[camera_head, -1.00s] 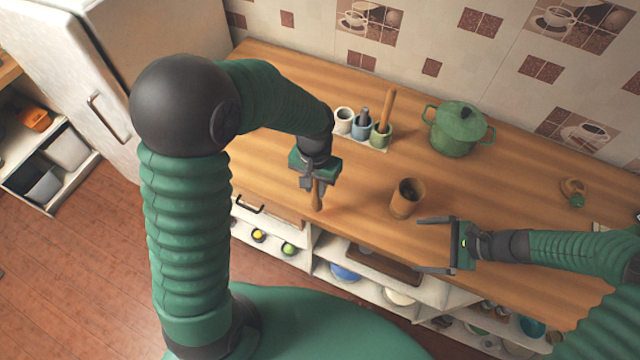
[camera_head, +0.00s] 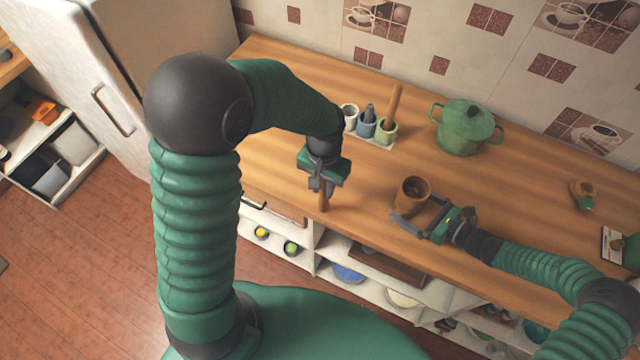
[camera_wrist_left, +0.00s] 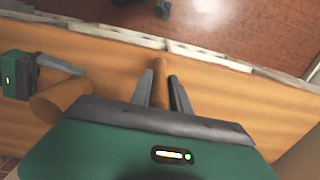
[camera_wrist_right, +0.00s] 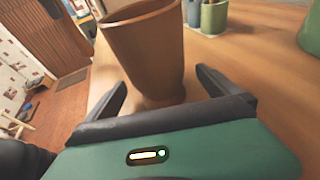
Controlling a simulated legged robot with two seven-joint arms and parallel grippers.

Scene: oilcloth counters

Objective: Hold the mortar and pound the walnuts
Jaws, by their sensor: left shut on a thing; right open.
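The wooden mortar (camera_head: 411,194) stands upright on the counter. My right gripper (camera_head: 422,214) is open low beside it; in the right wrist view the mortar (camera_wrist_right: 148,55) stands ahead, between and slightly beyond the open fingers (camera_wrist_right: 160,88). My left gripper (camera_head: 321,184) is shut on a wooden pestle (camera_head: 323,200), which hangs roughly upright over the counter's front part, left of the mortar. The pestle also shows between the fingers in the left wrist view (camera_wrist_left: 160,80). Walnuts cannot be made out; the mortar's inside is dark.
A green lidded pot (camera_head: 463,127) stands at the back. Small cups with utensils (camera_head: 367,126) stand on a tray left of it. A small wood-and-green item (camera_head: 582,194) lies at the right. Open shelves (camera_head: 345,272) are below the counter's front edge. The counter between pestle and mortar is clear.

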